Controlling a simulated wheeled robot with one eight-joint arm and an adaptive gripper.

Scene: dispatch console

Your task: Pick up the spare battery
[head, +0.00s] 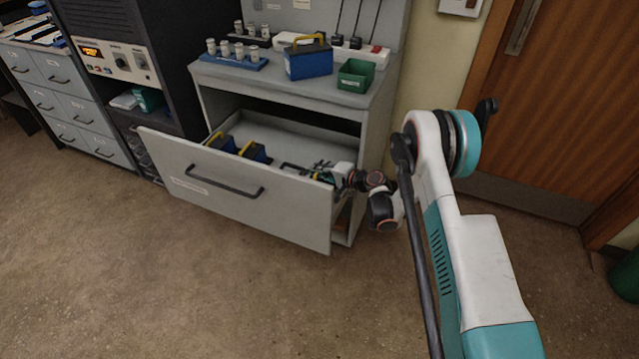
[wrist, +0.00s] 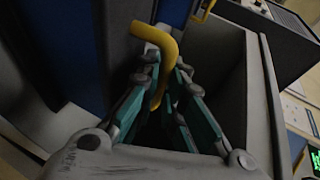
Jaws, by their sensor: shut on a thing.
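Spare batteries, dark blue with yellow handles, stand in the open drawer in the head view, one at the left (head: 222,141) and one beside it (head: 254,152). My gripper (head: 318,174) reaches down into the drawer's right part. In the wrist view, a yellow handle (wrist: 166,45) runs between the teal fingers of my gripper (wrist: 165,85), which is shut on it. Dark and blue surfaces lie close around it; the body of the held battery is mostly hidden. Another yellow handle (wrist: 205,10) shows at the top of the wrist view.
On the cabinet top (head: 335,90) are another blue battery (head: 308,60), a green bin (head: 355,76) and a blue rack (head: 235,63) of small cylinders. A wooden door (head: 545,100) is at the right. The floor in front is clear.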

